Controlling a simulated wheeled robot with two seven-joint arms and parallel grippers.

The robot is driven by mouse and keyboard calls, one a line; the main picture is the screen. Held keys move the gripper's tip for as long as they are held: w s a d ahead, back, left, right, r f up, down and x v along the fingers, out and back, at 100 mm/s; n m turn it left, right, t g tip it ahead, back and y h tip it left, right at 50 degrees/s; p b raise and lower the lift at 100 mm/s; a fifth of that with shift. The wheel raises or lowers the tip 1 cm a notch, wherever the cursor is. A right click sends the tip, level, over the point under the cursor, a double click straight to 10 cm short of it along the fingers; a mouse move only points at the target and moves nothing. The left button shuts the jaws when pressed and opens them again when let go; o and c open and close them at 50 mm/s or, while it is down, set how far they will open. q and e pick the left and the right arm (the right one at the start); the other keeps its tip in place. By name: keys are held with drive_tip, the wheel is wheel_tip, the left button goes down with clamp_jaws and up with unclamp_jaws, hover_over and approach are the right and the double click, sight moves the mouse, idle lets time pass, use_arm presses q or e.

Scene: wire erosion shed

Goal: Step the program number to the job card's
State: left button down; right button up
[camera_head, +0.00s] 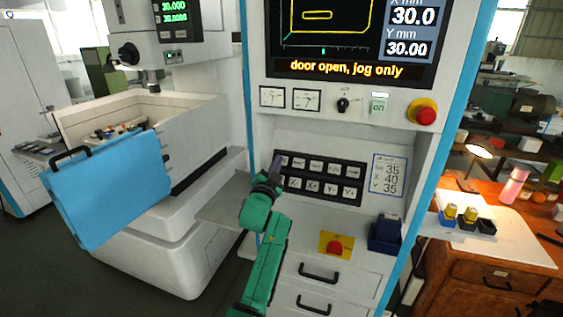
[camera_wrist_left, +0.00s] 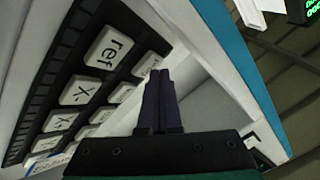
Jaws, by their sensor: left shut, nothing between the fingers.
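The keypad (camera_head: 320,177) is a black panel with two rows of white keys on the white console. In the left wrist view, a key marked "ref" (camera_wrist_left: 109,47) and an X key (camera_wrist_left: 75,92) show. The job card (camera_head: 388,175) is right of the keypad; its lines seem to read 35, X 40 and Y 35. The screen (camera_head: 350,35) shows 30.0, Y 30.00 and "door open, jog only". My left gripper (camera_head: 276,163) is shut and empty, at the keypad's left end, hiding part of it. In the left wrist view its fingertips (camera_wrist_left: 159,76) are beside the keys; contact is unclear. My right gripper is not in view.
Above the keypad are two gauges (camera_head: 290,98), a rotary knob (camera_head: 343,104), a lit green switch (camera_head: 379,105) and a red stop button (camera_head: 425,115). The blue door (camera_head: 110,190) stands open at left. A dark blue bin (camera_head: 385,235) sits at lower right.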

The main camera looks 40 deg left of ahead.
use_arm(q)
drive_tip(key=shift+w+a+f, duration=0.1)
drive_tip(key=shift+w+f, duration=0.05)
drive_tip(key=shift+w, duration=0.1)
idle(0.3)
drive_tip(key=shift+s+r+p, duration=0.45)
drive_tip(key=shift+p, duration=0.05)
drive_tip(key=shift+s+d, duration=0.2)
drive_tip(key=shift+d, duration=0.05)
drive_tip(key=shift+r+p, duration=0.15)
drive_tip(key=shift+p, duration=0.15)
drive_tip(key=s+r+p, duration=0.1)
drive_tip(key=s+d+p, duration=0.1)
drive_tip(key=s+r+p, duration=0.1)
drive_tip(key=p, duration=0.1)
drive_tip(key=shift+s+d+r, duration=0.15)
drive_tip(key=shift+s+r, duration=0.15)
drive_tip(key=shift+s, duration=0.1)
